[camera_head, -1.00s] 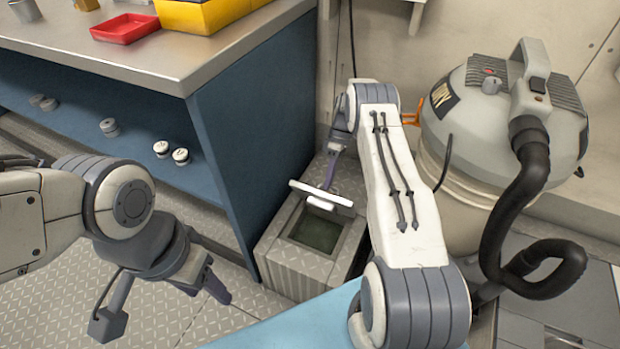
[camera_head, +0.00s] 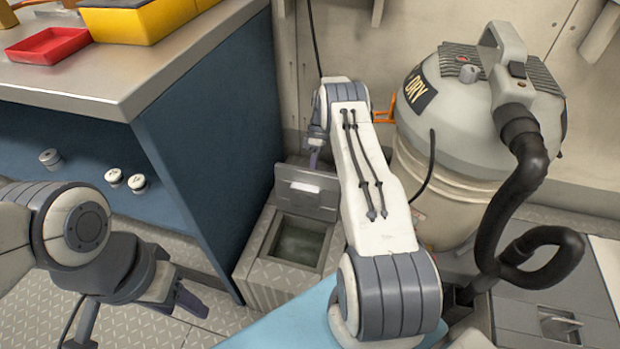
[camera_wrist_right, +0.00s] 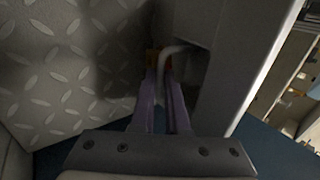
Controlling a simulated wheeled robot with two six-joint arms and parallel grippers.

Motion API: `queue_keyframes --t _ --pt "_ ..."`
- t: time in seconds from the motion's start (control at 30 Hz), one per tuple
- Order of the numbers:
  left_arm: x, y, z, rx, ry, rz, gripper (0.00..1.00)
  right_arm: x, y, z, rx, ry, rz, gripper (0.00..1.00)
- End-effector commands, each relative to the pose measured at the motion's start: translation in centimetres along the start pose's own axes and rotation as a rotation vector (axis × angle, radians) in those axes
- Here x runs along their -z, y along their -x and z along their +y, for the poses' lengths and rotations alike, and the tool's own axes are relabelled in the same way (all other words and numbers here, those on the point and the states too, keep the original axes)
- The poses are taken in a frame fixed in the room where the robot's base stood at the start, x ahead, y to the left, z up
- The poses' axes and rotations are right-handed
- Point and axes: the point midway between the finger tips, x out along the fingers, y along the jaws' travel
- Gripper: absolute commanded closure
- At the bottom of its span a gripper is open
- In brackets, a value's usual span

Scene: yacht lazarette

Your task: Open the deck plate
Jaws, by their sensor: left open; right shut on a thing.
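The deck plate (camera_head: 307,198) is a grey hinged lid on a tread-patterned metal box. It stands raised at the back of the box, with its underside facing me. The square opening (camera_head: 298,240) below it is uncovered and dark inside. My right gripper (camera_head: 314,162) is at the lid's top edge, partly hidden by my arm. In the right wrist view, the right gripper (camera_wrist_right: 163,68) is shut on a pale pull handle (camera_wrist_right: 174,50) in a recess beside tread-patterned metal. My left gripper (camera_head: 136,314) is open and empty, low at the left, apart from the box.
A blue-sided bench (camera_head: 210,150) stands left of the box, with a red tray (camera_head: 47,46) and a yellow bin (camera_head: 140,20) on top. A grey wet-dry vacuum (camera_head: 480,100) with a black hose (camera_head: 490,225) stands close to the right of my right arm.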

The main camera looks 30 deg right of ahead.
Motion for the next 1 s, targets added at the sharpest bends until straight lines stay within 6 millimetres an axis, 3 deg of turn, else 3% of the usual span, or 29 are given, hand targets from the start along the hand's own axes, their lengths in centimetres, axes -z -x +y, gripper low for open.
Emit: queue_keyframes --t 0.4,0.43,0.5,0.83,1.0 --pt "0.0 -0.1 0.0 0.0 0.0 0.0 0.46 0.0 -0.4 0.0 0.007 0.001 -0.005 1.0" --pt "0.0 -0.1 0.0 0.0 0.0 0.0 0.46 0.0 -0.4 0.0 0.007 0.001 -0.005 0.8" --pt "0.0 -0.1 0.0 0.0 0.0 0.0 0.46 0.0 -0.4 0.0 0.006 0.001 -0.004 0.58" --pt "0.0 0.1 0.0 0.0 0.0 0.0 0.46 -0.1 0.1 -0.1 0.002 0.0 0.0 0.58" --pt "0.1 1.1 0.1 0.0 0.0 0.0 0.46 -0.1 1.8 -1.3 0.001 0.0 0.0 0.58"
